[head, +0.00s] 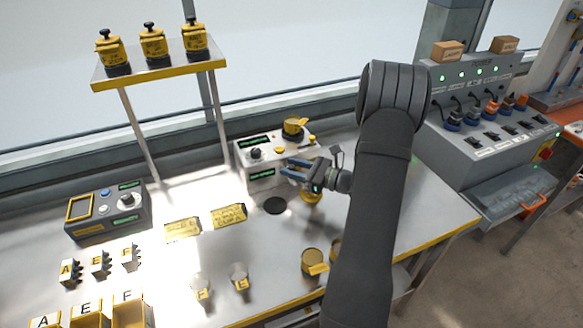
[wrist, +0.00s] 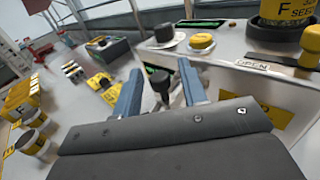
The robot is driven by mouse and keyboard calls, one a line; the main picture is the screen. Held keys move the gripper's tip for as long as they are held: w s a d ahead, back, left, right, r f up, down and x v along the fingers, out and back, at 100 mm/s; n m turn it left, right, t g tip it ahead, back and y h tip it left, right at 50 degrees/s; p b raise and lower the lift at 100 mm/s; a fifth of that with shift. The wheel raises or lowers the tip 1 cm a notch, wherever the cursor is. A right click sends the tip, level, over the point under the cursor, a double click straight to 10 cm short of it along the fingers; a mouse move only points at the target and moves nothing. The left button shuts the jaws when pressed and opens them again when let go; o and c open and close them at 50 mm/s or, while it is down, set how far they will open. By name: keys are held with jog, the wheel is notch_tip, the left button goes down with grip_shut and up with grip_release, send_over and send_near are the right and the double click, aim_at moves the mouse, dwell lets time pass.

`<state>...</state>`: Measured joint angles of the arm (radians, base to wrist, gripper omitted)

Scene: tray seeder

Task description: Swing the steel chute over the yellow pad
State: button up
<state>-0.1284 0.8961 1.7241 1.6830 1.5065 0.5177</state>
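My gripper (head: 289,168) is at the front of the white seeder machine (head: 247,150). Its two blue fingers are apart in the wrist view (wrist: 158,68). A black knob (wrist: 160,80) stands between them, with gaps visible on both sides. A pale metal piece (wrist: 150,99) shows below the knob and may be the steel chute; the fingers and wrist hide most of it. A yellow piece (head: 312,197) lies just below my gripper in the head view, partly covered. I cannot tell whether this is the yellow pad.
Two yellow lettered plates (head: 182,227) (head: 229,216) and a black disc (head: 275,206) lie on the bench.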

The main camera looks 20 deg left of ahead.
jog(key=shift+a, duration=0.3)
grip_shut()
